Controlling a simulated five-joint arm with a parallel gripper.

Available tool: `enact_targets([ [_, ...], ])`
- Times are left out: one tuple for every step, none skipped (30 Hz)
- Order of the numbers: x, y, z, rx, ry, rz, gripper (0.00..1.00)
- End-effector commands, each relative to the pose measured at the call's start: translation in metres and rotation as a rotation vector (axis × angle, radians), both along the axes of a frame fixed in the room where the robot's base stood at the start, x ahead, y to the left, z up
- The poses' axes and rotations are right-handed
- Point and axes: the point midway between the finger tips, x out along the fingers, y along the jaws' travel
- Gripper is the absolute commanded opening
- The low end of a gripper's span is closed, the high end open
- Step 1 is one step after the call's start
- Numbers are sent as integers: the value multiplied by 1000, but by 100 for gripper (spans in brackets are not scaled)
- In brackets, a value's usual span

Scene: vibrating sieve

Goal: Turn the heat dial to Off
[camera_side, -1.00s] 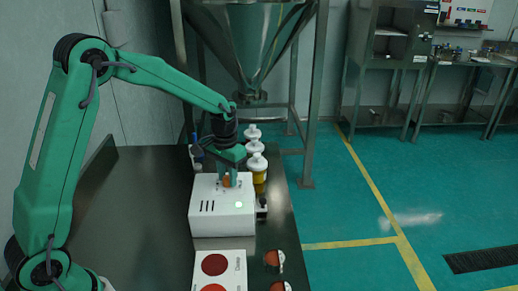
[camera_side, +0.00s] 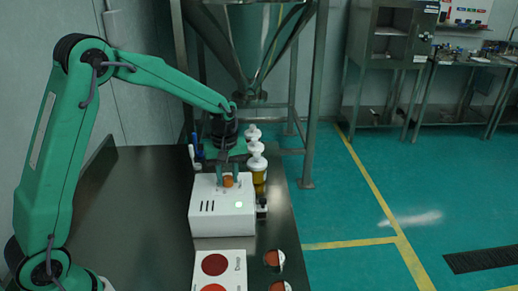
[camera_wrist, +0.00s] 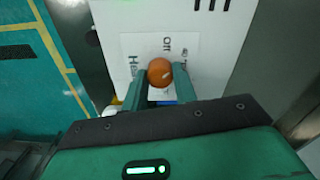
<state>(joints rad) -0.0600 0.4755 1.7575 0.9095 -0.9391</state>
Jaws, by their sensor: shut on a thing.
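The heat dial is an orange round knob (camera_wrist: 159,72) on top of a white box (camera_side: 222,217). It also shows in the side view as a small orange cap (camera_side: 228,181). In the wrist view, a pale mark lies on the right part of the knob. Printed "Off" lettering sits just above the knob and "Heat" lettering to its left. My gripper (camera_wrist: 159,82) has one finger on each side of the knob and is shut on it. In the side view, my gripper (camera_side: 228,175) reaches down onto the box top from behind.
A white panel with red discs (camera_side: 220,265) lies in front of the box. Bottles with white caps (camera_side: 257,165) stand close behind it on the right. A steel hopper (camera_side: 250,50) hangs behind. The dark table (camera_side: 130,220) is clear on the left.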

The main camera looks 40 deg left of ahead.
Motion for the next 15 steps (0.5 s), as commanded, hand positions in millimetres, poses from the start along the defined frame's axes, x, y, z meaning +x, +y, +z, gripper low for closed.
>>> enact_targets([
  [1, 1, 2, 0, -5, 46, 5],
  [1, 1, 2, 0, -5, 75, 5],
  [1, 1, 2, 0, -5, 113, 5],
  [1, 1, 2, 0, -5, 141, 5],
  [1, 1, 2, 1, -5, 170, 5],
  [1, 1, 2, 1, -5, 207, 5],
  [1, 1, 2, 0, -6, 235, 5],
  [1, 1, 2, -1, -5, 262, 5],
  [1, 1, 2, -1, -5, 297, 5],
  [1, 1, 2, -1, -5, 323, 5],
  [1, 1, 2, -1, -5, 348, 5],
  [1, 1, 2, -1, -5, 380, 5],
  [1, 1, 2, -1, -5, 402, 5],
  [1, 1, 2, -1, -5, 423, 5],
  [1, 1, 2, -1, -5, 449, 5],
])
